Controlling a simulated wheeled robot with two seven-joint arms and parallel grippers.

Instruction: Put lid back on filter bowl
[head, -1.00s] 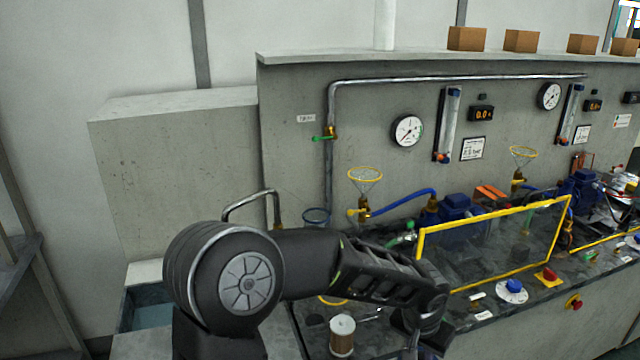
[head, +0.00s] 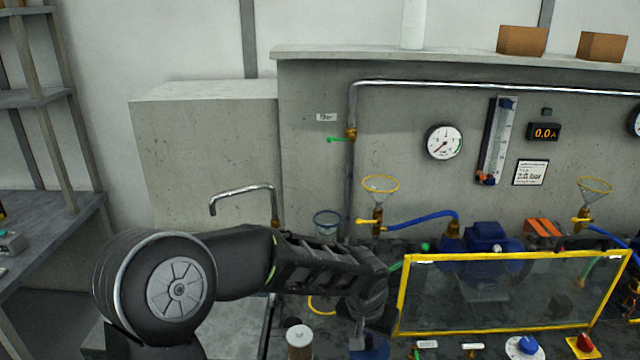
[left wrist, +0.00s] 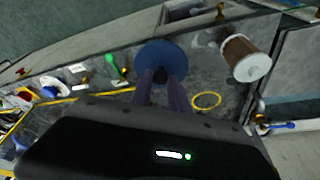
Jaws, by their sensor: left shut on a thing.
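A blue round disc, which looks like the lid (left wrist: 158,56), is between the finger ends of my left gripper (left wrist: 163,78) in the left wrist view. The gripper is shut on it. In the head view my left gripper (head: 368,322) points down over the bench, and a bit of the blue lid (head: 370,349) shows below it at the picture's lower edge. A blue-rimmed round vessel (head: 326,217), perhaps the filter bowl, stands behind my left forearm. Its lower part is hidden. My right gripper is not in view.
A brown filter cartridge (head: 299,343) with a white end stands near the front; a yellow ring (head: 321,306) lies beside it. A yellow-framed clear guard (head: 510,292) stands right of my gripper. A bent metal spout (head: 243,190) rises behind my arm.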

